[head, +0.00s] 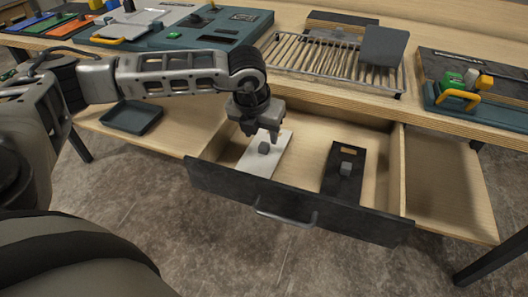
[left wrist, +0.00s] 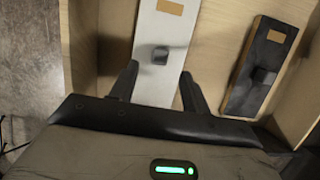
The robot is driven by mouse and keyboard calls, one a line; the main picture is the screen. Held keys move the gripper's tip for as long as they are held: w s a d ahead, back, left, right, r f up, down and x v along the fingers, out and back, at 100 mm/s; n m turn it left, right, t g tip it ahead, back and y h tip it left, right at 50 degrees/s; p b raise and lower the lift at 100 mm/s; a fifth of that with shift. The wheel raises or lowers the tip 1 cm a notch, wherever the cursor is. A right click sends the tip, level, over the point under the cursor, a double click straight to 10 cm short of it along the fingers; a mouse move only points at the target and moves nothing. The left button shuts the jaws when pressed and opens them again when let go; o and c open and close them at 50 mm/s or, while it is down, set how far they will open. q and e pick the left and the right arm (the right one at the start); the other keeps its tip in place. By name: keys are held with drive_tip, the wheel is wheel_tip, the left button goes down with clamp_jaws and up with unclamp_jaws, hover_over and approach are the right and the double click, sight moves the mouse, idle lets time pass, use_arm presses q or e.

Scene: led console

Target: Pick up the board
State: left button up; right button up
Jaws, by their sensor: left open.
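Two boards lie flat in the open drawer. A white board (head: 259,165) is on the left, with a small dark grey knob on it. A black board (head: 333,184) with a grey knob lies to its right. My left gripper (head: 262,138) is over the white board, pointing down, with its fingers apart. In the left wrist view the fingers are spread on either side of the white board (left wrist: 171,32), and its knob (left wrist: 160,54) shows between and just beyond the fingertips. The black board (left wrist: 243,88) is right of the fingers. My right gripper is not in view.
The drawer front (head: 230,193) with its handle (head: 285,215) stands pulled out below the bench. A wire rack (head: 325,60) and a teal console (head: 210,30) are on the bench top. A dark tray (head: 131,117) sits on the lower shelf at left.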

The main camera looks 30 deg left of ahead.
sight(264, 144)
use_arm(q)
drive_tip(key=x, duration=0.5)
drive_tip(key=shift+w+p, duration=0.1)
drive_tip(key=shift+p, duration=0.25)
clamp_jaws()
drive_tip(key=shift+r, duration=0.1)
